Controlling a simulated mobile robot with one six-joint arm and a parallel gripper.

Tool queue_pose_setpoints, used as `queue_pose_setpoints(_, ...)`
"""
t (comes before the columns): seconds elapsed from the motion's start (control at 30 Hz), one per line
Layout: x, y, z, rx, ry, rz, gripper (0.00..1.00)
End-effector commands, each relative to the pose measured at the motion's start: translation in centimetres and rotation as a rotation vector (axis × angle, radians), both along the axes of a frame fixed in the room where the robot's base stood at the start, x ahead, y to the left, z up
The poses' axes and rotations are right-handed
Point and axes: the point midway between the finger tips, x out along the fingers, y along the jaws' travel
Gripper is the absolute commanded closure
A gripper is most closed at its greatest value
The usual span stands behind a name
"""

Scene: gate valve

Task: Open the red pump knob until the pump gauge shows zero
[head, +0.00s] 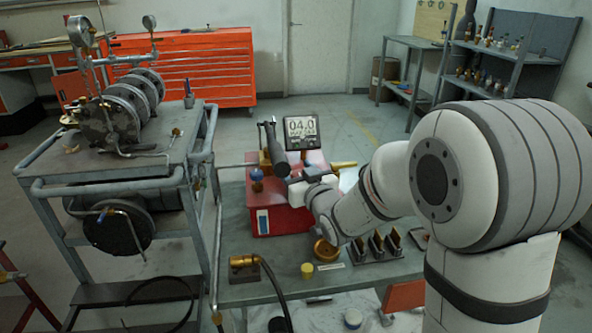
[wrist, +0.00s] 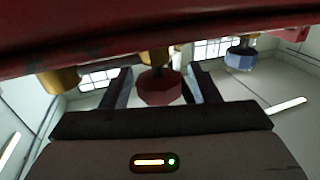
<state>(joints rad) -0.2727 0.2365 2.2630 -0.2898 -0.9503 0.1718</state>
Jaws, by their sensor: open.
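The red pump (head: 262,222) stands on the grey table, with a digital gauge (head: 303,130) on it that reads 04.0. The red knob (wrist: 160,88) shows in the wrist view, below a brass stem. My gripper (wrist: 160,86) is open, with one finger on each side of the red knob; whether either finger touches it I cannot tell. In the head view my gripper (head: 292,180) is at the pump's upper right, and the red knob is hidden there. A blue knob (head: 257,176) is on the pump's left; it also shows in the wrist view (wrist: 240,58).
A cart (head: 180,178) with a valve assembly stands at the left. A brass fitting (head: 244,266) with a black hose, a yellow cap (head: 307,269) and a brass ring (head: 326,250) are on the table. The pump's red body (wrist: 100,35) lies close across the wrist view.

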Motion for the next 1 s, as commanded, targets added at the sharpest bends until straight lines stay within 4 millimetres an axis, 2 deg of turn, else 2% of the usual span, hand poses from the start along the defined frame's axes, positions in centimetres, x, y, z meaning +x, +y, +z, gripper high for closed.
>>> queue_pose_setpoints(0.33, 0.49, 0.27, -0.05, 0.000, 0.001, 0.000, 0.45)
queue_pose_setpoints(0.87, 0.46, 0.26, -0.04, 0.000, 0.001, 0.000, 0.88)
queue_pose_setpoints(1.0, 0.46, 0.26, -0.05, 0.000, 0.001, 0.003, 0.89)
